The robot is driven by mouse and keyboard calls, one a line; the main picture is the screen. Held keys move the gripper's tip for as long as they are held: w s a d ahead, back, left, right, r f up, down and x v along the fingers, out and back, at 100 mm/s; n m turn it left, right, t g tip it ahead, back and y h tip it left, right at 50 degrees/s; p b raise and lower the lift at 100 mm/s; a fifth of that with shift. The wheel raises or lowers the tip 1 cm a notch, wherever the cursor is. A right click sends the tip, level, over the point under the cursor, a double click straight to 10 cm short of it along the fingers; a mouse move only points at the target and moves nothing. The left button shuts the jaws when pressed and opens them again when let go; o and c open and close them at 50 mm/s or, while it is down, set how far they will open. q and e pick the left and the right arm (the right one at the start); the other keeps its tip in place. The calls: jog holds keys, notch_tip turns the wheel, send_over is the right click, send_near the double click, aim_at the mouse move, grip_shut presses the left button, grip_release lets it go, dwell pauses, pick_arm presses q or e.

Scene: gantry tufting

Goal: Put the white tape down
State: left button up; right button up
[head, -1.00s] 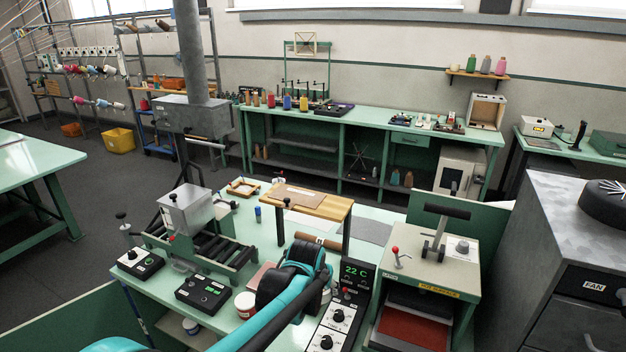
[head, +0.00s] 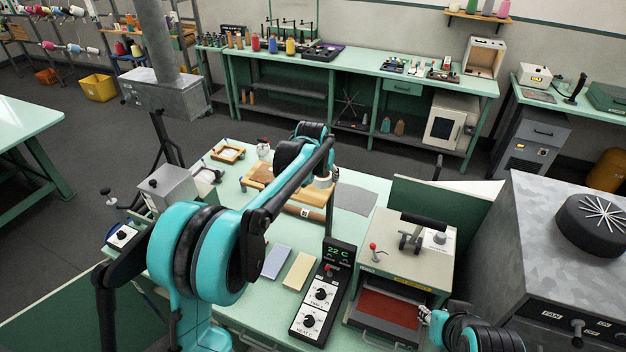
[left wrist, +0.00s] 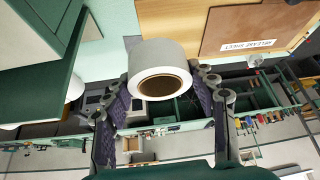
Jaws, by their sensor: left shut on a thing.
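The white tape (left wrist: 158,62) is a thick white roll with a brown core, seen in the left wrist view. My left gripper (left wrist: 163,84) is shut on it, with a dark finger on each side. In the head view my left gripper (head: 321,176) is beyond my bent arm, over the right side of the wooden stand (head: 290,200). The arm hides much of the gripper and the bench there. I cannot tell the tape's height above the bench. My right arm shows at the bottom right, its gripper (head: 430,316) too unclear to read.
The green bench (head: 260,315) carries a blue pad (head: 277,262), a cream pad (head: 298,271) and a control box (head: 322,300). A press (head: 405,255) stands at the right. A release sheet board (left wrist: 250,28) lies on the stand.

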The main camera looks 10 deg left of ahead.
aim_at(316, 190)
pick_arm(q)
jog(key=w+a+f, duration=0.2)
jog(key=w, duration=0.1)
jog(key=shift+w+a+f, duration=0.25)
jog(key=shift+a+f, duration=0.05)
jog(key=shift+f, duration=2.05)
jog(key=shift+s+f, duration=0.1)
jog(key=shift+f, duration=0.05)
jog(key=o, duration=1.2)
jog(key=shift+c, duration=0.2)
